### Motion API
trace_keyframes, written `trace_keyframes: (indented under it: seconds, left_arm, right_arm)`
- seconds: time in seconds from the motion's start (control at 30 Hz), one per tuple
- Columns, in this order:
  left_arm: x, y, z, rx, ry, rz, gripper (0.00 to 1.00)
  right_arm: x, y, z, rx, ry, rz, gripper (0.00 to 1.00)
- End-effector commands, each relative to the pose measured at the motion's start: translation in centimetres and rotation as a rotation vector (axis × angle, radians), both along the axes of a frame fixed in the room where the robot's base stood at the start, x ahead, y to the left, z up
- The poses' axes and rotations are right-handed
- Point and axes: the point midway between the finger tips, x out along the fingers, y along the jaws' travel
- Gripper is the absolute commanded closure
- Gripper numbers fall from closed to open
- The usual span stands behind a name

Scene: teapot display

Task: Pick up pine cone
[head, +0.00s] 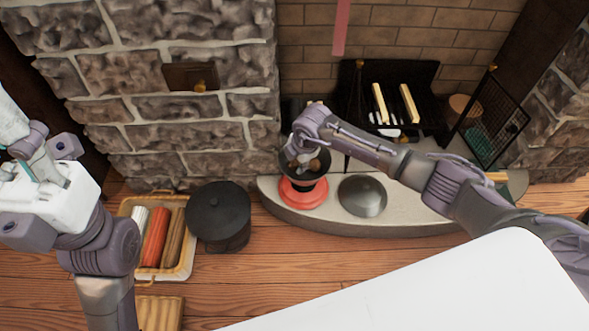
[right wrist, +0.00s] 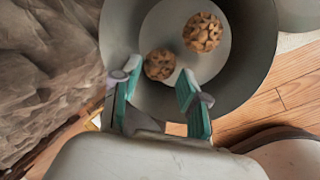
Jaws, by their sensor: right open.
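Two brown pine cones lie inside a dark round pot (right wrist: 258,60) in the right wrist view. The nearer pine cone (right wrist: 159,64) is between and just beyond the tips of my right gripper (right wrist: 158,82); the farther pine cone (right wrist: 202,32) is up and to the right. The right gripper is open, with teal-padded fingers at the pot's opening and nothing clearly held. In the head view the pot (head: 318,178) stands on a red base (head: 303,194), partly hidden by my right gripper (head: 301,160). My left gripper (head: 25,170) is at the left edge, its finger state unclear.
A grey dome-shaped lid (head: 362,196) lies right of the pot on the stone hearth (head: 420,222). A black lidded pot (head: 218,214) and a basket (head: 186,262) with rolls stand on the floor at left. The stone wall (head: 180,90) rises close behind.

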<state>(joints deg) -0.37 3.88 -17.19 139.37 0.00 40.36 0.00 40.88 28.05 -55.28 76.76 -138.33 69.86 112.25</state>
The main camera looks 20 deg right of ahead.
Motion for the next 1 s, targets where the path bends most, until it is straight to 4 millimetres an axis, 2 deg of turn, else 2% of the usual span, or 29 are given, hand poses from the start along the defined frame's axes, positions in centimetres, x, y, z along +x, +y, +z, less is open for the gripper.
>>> trace_keyframes:
  seconds: [0.03, 0.13, 0.47, 0.6, 1.0]
  left_arm:
    - [-0.2, 0.0, -0.2, 0.0, -0.021, 0.001, 0.53]
    - [-0.3, -0.1, 0.3, 0.002, -0.043, 0.002, 0.53]
    - [-0.3, -0.1, 0.8, 0.004, -0.053, 0.003, 0.53]
    - [-0.3, -0.1, 0.8, 0.004, -0.052, 0.002, 0.53]
    - [-0.4, -0.1, 1.0, 0.003, -0.054, 0.002, 0.53]
  right_arm:
    - [0.2, 0.1, -1.2, 0.0, 0.0, 0.0, 0.56]
    - [0.6, 0.2, -2.0, 0.0, 0.0, -0.001, 0.56]
    - [0.7, 0.2, -2.2, 0.0, -0.001, 0.0, 0.56]
    - [0.7, 0.2, -2.3, 0.0, -0.001, 0.0, 0.76]
    - [0.7, 0.2, -2.0, 0.0, 0.0, 0.0, 0.77]
